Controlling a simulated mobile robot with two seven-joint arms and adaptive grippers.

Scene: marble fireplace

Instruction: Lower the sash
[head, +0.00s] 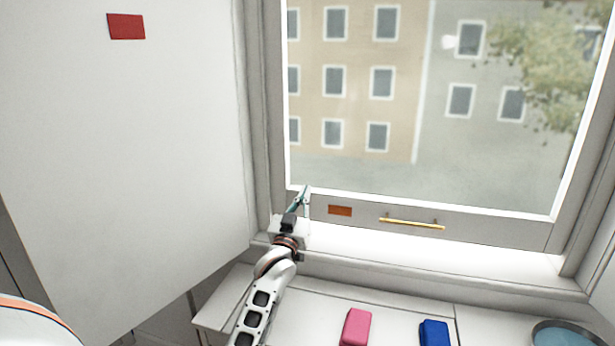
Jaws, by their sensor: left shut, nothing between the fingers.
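The window sash (470,222) has a pale grey bottom rail with a horizontal brass bar handle (412,223) and a small orange-red patch (340,210) left of it. The rail is low in the window, just above the bright white sill (440,255); I cannot tell whether it touches the sill. My left gripper (304,192) is shut and empty, in front of the rail's left end, left of the patch and well left of the handle. I cannot tell whether it touches the rail. My right gripper is not in view.
A large white panel (130,150) with a red patch (126,26) stands at the left. On the white surface below the sill are a pink block (356,327), a blue block (435,333) and a round dish (565,334). The sill is clear.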

